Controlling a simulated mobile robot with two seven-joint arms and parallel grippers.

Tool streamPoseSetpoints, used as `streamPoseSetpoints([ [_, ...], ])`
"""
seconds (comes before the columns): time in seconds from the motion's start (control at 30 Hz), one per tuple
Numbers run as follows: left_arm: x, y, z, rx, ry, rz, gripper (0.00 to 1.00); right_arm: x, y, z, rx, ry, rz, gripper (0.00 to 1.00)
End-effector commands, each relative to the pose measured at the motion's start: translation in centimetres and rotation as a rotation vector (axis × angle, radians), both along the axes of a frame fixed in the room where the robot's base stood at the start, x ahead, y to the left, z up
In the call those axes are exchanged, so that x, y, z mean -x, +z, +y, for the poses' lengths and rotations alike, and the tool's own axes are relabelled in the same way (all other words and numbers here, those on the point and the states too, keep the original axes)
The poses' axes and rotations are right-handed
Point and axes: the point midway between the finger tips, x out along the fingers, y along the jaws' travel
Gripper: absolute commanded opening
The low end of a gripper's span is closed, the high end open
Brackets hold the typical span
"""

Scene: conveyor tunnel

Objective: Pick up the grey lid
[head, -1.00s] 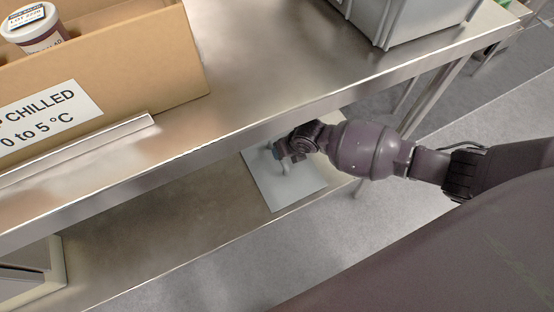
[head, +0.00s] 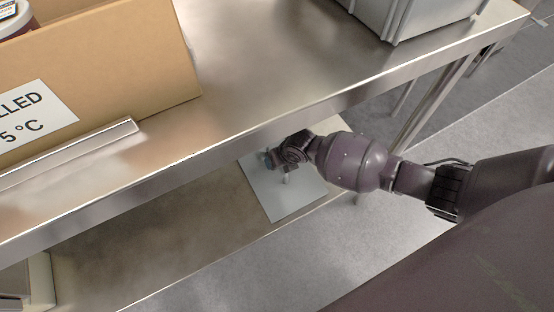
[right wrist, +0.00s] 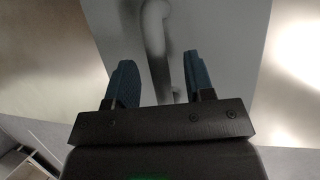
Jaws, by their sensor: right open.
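The grey lid (head: 288,192) is a flat, square plate lying on the lower shelf under the table edge in the head view. Its raised handle (right wrist: 155,45) shows in the right wrist view, standing up from the lid (right wrist: 215,50) as a curved grey bar. My right gripper (right wrist: 157,80) is open, with its two blue-grey fingers apart. The handle appears between and beyond the fingertips; I cannot tell how far away it is. In the head view my right gripper (head: 268,158) is above the lid's far part, partly under the table edge. My left gripper is not in view.
The steel upper shelf (head: 255,70) overhangs the lower shelf (head: 160,240). A cardboard box (head: 120,60) with a chilled label stands on top at left, a grey crate (head: 405,15) at the back right.

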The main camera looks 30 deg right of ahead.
Motion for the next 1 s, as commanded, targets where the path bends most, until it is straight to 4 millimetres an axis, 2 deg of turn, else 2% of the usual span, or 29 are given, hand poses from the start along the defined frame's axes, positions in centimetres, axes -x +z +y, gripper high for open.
streamPoseSetpoints([
  [0.6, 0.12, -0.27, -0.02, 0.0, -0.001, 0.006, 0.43, 0.03, -0.44, -0.01, 0.0, 0.0, 0.001, 0.49],
  [0.9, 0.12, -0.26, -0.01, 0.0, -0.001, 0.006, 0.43, 0.03, -0.45, -0.01, 0.0, 0.0, 0.001, 0.03],
  [1.0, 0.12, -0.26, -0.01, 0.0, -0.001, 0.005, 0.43, 0.03, -0.45, -0.02, 0.0, -0.001, 0.001, 0.0],
])
